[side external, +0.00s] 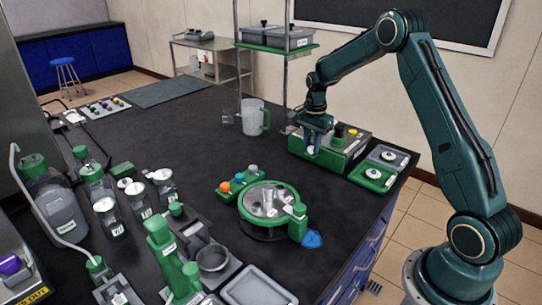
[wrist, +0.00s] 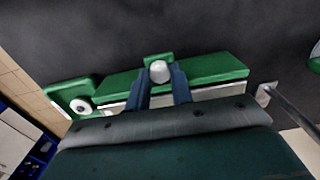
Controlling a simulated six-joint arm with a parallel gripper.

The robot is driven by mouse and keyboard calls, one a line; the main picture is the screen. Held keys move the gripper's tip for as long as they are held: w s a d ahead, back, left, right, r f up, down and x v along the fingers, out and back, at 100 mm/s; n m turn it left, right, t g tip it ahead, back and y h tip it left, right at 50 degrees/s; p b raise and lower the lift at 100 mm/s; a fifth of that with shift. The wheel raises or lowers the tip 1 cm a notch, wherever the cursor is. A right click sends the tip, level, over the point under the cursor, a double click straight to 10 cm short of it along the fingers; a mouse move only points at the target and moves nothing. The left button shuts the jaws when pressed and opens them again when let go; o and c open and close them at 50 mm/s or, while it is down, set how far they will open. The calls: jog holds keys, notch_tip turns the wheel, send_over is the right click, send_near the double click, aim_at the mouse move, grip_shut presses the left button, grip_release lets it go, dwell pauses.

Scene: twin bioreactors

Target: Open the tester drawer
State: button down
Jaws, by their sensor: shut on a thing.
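The tester (side external: 343,146) is a dark box with green trim and a red, a yellow and a dark part on top, near the right back of the bench. Its green front strip (wrist: 215,69) shows in the wrist view, with a round white knob (wrist: 160,72) at its middle. My gripper (side external: 312,143) points down at the tester's front. In the wrist view its two blue fingers (wrist: 162,80) sit on either side of the knob, shut on it. A pale strip runs behind the green front; I cannot tell how far the drawer is out. My gripper hides part of the tester.
A green-and-grey tray unit (side external: 378,167) stands close to the tester's right. A clear jug (side external: 253,117) and a shelf post (side external: 286,85) are near its left. A round green-rimmed device (side external: 268,202) lies in front. Bare dark bench (side external: 190,130) is free toward the left.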

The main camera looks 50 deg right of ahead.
jog(key=a, duration=1)
jog(key=shift+a, duration=0.35)
jog(key=c, duration=1.2)
grip_release()
jog(key=shift+c, duration=0.2)
jog(key=shift+r, duration=0.1)
notch_tip(320, 180, up, 14)
